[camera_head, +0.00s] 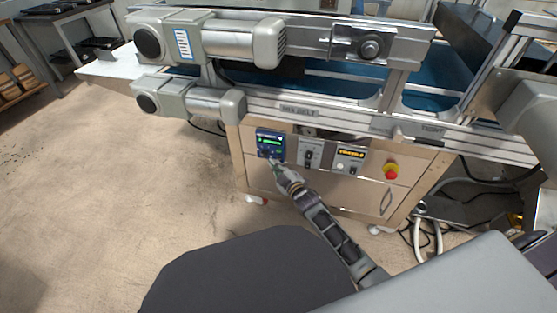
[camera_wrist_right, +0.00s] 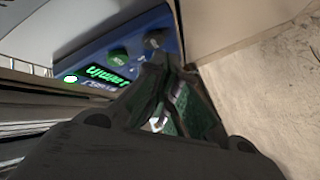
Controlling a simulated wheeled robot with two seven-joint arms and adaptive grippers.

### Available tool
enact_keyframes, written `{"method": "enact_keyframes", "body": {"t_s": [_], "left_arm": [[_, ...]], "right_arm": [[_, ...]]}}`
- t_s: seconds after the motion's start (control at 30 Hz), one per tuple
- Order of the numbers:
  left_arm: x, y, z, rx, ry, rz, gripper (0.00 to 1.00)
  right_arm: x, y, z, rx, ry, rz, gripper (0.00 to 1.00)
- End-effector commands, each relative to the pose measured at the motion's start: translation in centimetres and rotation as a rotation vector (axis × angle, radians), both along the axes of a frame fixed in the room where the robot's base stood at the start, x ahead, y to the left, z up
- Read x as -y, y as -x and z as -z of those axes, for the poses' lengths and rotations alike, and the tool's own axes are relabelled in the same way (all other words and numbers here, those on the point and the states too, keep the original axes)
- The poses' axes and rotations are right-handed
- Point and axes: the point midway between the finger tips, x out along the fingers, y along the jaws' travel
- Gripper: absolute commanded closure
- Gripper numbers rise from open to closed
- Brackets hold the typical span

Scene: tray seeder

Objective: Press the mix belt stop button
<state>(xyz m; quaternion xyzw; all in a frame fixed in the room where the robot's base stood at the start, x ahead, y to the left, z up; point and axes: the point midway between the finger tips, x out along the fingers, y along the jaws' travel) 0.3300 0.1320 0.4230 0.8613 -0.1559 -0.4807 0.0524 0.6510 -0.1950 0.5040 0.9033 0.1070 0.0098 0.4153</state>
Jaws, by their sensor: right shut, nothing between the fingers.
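A blue control panel (camera_head: 262,150) with a green-lit display sits at the upper left of the cabinet front, below a label that seems to read "MIX BELT" (camera_head: 299,111). In the right wrist view the panel (camera_wrist_right: 168,22) carries a green round button (camera_wrist_right: 118,57) and a dark round button (camera_wrist_right: 152,43). My right gripper (camera_head: 274,163) is shut and empty at the panel's lower edge. In the wrist view its fingertips (camera_wrist_right: 157,66) are just by the dark button and partly cover it; I cannot tell if they touch. My left gripper is not in view.
Right of the panel are a small switch plate (camera_head: 309,155), an orange-lit display (camera_head: 350,154) and a red mushroom button (camera_head: 391,171). The conveyor frame (camera_head: 330,117) and grey motors (camera_head: 200,98) overhang above. Open floor (camera_head: 110,210) lies to the left; cables are on the floor at right.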

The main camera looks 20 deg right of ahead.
Motion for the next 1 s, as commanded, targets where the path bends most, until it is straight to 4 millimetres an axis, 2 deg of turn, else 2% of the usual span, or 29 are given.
{"method": "enact_keyframes", "body": {"t_s": [1.0], "left_arm": [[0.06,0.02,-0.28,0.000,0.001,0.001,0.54]], "right_arm": [[0.48,-0.72,-0.05,0.000,0.001,0.000,1.00]]}}
